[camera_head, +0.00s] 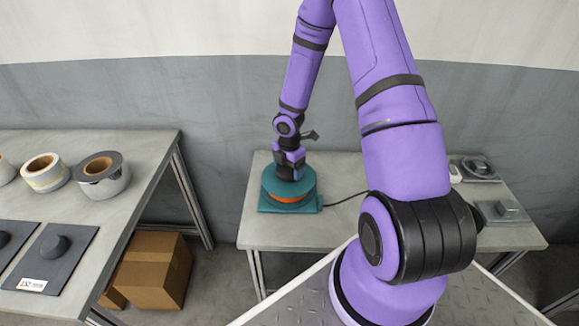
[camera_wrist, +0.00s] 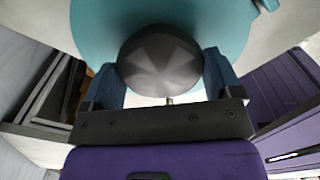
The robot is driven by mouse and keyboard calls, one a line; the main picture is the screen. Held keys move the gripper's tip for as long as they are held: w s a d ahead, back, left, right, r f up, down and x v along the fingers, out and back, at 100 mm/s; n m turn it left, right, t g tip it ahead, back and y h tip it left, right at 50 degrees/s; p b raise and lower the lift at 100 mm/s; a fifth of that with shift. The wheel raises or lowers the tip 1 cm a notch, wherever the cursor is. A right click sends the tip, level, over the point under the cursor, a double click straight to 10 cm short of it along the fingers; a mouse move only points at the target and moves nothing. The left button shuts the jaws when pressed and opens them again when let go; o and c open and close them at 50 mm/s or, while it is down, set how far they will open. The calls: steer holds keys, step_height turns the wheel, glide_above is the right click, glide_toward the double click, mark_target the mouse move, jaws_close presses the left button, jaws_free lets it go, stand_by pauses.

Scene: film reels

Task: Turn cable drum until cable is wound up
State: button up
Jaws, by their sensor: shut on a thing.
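The teal cable drum (camera_head: 269,184) stands on the grey table at the centre, with an orange band low on its side. It also fills the top of the wrist view (camera_wrist: 90,32). A dark cable (camera_head: 345,197) runs from its right side across the table and passes behind my arm. My gripper (camera_head: 290,172) is above the drum, pointing down. In the wrist view my gripper (camera_wrist: 162,82) is shut on a dark round knob (camera_wrist: 160,58) on the drum's top, one blue finger on each side. The cable's far end is hidden by my arm.
My purple arm covers the table's middle right. Grey devices (camera_head: 478,168) lie at the table's right end. A second table (camera_head: 120,150) at left holds tape rolls (camera_head: 102,174) and dark plates with round knobs (camera_head: 50,258). Cardboard boxes (camera_head: 155,270) sit under it.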

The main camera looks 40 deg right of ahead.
steer(key=n, duration=0.6)
steer(key=shift+w+n, duration=0.15)
steer(key=shift+n, duration=0.15)
steer(key=n, duration=1.2)
steer(key=shift+a+n, duration=0.15)
steer(key=shift+n, duration=0.15)
steer(key=n, duration=0.4)
steer(key=shift+n, duration=1.5)
steer(key=o, duration=1.1)
